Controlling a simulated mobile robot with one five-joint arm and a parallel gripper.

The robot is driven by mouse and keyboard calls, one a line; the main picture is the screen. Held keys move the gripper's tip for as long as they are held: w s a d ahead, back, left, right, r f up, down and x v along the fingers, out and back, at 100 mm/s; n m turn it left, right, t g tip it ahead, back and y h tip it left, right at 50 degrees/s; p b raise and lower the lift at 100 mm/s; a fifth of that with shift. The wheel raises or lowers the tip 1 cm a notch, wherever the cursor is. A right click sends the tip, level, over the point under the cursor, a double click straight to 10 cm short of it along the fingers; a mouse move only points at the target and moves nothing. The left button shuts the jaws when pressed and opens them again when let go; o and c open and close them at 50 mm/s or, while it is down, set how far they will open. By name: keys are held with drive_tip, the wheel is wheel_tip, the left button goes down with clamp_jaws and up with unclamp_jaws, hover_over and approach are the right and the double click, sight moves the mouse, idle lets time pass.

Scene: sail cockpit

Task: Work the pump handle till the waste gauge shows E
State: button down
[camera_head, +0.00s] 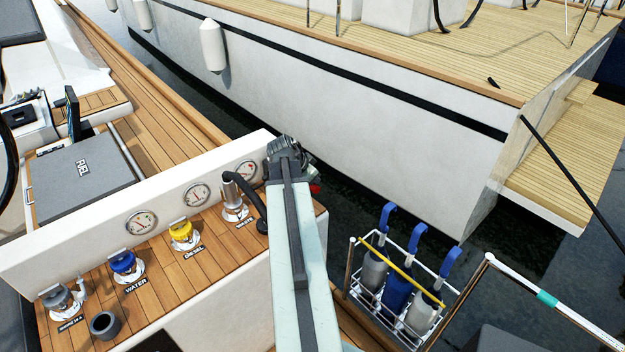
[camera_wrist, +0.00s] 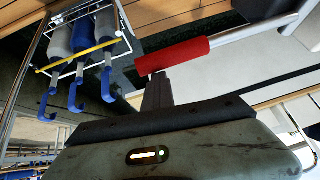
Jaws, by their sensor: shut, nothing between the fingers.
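The pump handle is a metal bar (camera_wrist: 240,34) with a red grip (camera_wrist: 172,57) in the wrist view. In the head view only a scrap of red (camera_head: 314,189) shows beside my arm. My gripper (camera_wrist: 157,84) is shut and empty, its dark fingers reaching up to the red grip; I cannot tell whether they touch it. The waste fitting (camera_head: 234,211) has a dark hose on it in the head view. The waste gauge (camera_head: 247,172) is just left of my wrist, partly covered; its needle is too small to read.
Two more gauges (camera_head: 196,194) line the white panel. Yellow diesel (camera_head: 182,232) and blue water (camera_head: 123,264) caps sit on the wooden ledge. A rack (camera_head: 350,262) of fenders hangs to the right of my arm. Another boat (camera_head: 330,100) lies across the dark water.

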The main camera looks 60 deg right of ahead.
drive_tip(key=s+p+v, duration=0.1)
drive_tip(key=p+v, duration=0.5)
drive_tip(key=v, duration=0.3)
drive_tip(key=shift+w+a, duration=0.15)
drive_tip(key=shift+a, duration=0.15)
drive_tip(key=shift+d+r, duration=0.1)
drive_tip(key=shift+r, duration=0.05)
idle(0.7)
